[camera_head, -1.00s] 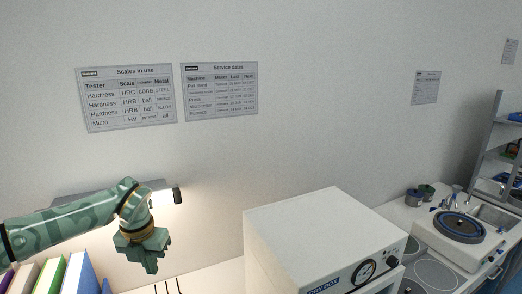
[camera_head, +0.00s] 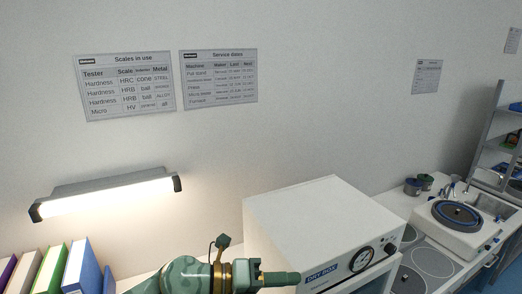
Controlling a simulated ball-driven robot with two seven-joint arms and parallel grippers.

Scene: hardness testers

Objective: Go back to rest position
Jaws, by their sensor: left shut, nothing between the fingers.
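My left gripper (camera_head: 283,279) shows at the bottom middle of the head view, in front of the white dry box (camera_head: 310,225). It points to the right, and its fingers are shut with nothing between them. My green arm comes in from the bottom edge behind it. My right gripper is not in view.
A lit lamp (camera_head: 108,194) is on the wall at left, above several binders (camera_head: 48,268). Two charts (camera_head: 125,87) hang on the wall. At right, a counter holds a round blue-rimmed machine (camera_head: 456,215), with shelves (camera_head: 503,140) beyond it.

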